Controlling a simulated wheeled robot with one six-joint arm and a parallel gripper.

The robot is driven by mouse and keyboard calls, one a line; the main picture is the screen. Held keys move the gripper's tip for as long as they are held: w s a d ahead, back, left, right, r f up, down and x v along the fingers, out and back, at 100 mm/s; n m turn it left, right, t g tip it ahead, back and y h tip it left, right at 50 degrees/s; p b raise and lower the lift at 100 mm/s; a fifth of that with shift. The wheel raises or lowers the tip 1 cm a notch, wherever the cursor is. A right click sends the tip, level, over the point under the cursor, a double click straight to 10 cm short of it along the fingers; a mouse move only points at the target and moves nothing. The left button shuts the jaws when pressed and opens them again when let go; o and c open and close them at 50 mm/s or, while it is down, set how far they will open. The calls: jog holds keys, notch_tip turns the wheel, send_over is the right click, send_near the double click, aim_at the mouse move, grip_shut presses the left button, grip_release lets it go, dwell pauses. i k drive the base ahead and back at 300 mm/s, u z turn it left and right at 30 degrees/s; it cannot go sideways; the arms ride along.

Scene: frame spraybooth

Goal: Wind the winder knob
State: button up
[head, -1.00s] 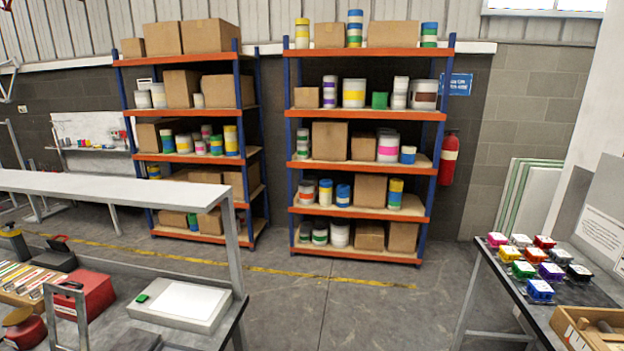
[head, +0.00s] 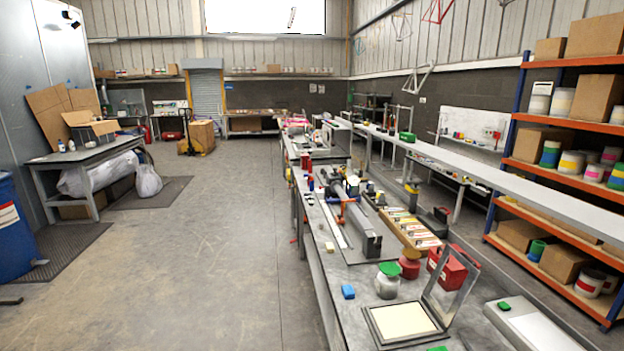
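I cannot make out a winder knob for certain in the head view. A long workbench (head: 318,238) runs away from me right of centre. On it lies a long grey tubular device (head: 357,222) with blue, red and black parts at its far end (head: 350,187); whether a knob is among them is too small to tell. My gripper is not in view.
Open floor (head: 220,240) lies left of the bench. A blue drum (head: 20,230) and another table (head: 85,155) stand left.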

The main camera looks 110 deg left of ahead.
aim_at(415, 188)
jog(key=u, duration=1.4)
jog(key=i, duration=4.7)
jog(key=u, duration=2.8)
jog(key=i, duration=5.4)
